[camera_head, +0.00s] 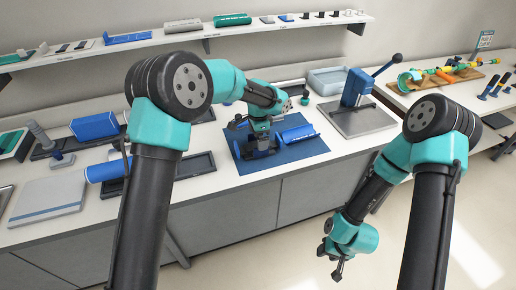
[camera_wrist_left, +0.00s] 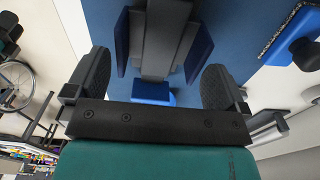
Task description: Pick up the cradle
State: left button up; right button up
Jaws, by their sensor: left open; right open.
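A dark grey stand with blue side plates (camera_head: 257,146) sits on a blue mat (camera_head: 284,153) on the bench; it looks like the cradle, but I cannot be sure. In the left wrist view the grey body with its blue plates (camera_wrist_left: 166,40) lies beyond and between my open fingers, with no visible contact. My left gripper (camera_wrist_left: 156,85) is open and empty, pointing down over it; in the head view its tips are partly hidden. A blue angled piece (camera_head: 298,134) lies on the mat to the right. My right gripper (camera_head: 331,262) is open and empty, hanging over the floor.
A blue lever press (camera_head: 356,88) on a grey base stands right of the mat. Dark trays (camera_head: 196,165) and a blue cylinder (camera_head: 104,171) lie to the left. A shelf (camera_head: 240,33) runs along the wall behind. The floor near my right gripper is clear.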

pick_arm(q)
jog(key=shift+a+f, duration=0.1)
jog(key=shift+f, duration=1.9)
jog(key=shift+c, duration=0.2)
jog(key=c, duration=0.8)
